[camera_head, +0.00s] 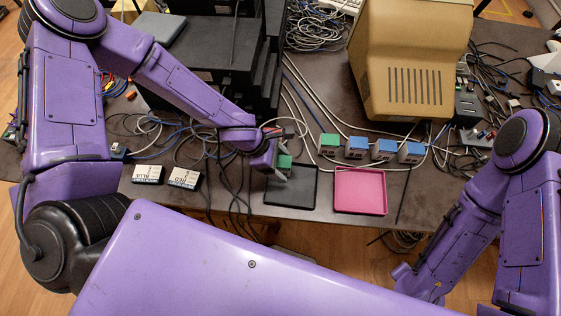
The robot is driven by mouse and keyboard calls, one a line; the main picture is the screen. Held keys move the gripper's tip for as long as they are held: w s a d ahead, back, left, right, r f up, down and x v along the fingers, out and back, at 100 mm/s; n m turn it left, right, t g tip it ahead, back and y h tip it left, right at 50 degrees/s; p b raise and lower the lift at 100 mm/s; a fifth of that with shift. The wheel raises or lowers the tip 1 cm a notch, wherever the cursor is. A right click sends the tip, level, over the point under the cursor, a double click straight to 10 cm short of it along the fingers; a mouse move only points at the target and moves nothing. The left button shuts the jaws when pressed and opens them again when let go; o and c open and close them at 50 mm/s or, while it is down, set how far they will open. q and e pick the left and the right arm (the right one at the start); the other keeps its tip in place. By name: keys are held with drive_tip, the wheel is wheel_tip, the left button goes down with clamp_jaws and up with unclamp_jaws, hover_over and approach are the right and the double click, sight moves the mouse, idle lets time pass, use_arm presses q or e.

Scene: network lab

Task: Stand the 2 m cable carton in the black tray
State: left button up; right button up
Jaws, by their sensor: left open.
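The black tray (298,197) lies near the table's front edge, left of a pink tray (360,190). My left gripper (278,165) is open at the black tray's back left part, pointing down. A small green-sided carton (285,161) is right at its fingers, over or in the back of the tray; the fingers partly hide it. I cannot tell whether it rests on the tray floor. Another green-topped carton (328,144) and several blue-topped cartons (357,147) stand in a row behind the pink tray. Length labels are too small to read. My right gripper does not show.
A beige monitor (415,65) stands behind the carton row, and a black rack (235,60) behind my left gripper. Loose cables (225,185) cross the table left of the black tray.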

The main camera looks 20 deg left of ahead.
use_arm(q)
drive_tip(key=shift+w+a+r+p, duration=0.1)
drive_tip(key=shift+a+r+p, duration=0.05)
drive_tip(key=shift+r+p, duration=0.25)
drive_tip(key=p+v, duration=0.7)
drive_tip(key=v, duration=0.4)
drive_tip(key=shift+p, duration=0.3)
drive_tip(key=shift+a+f, duration=0.1)
drive_tip(key=shift+a, duration=0.05)
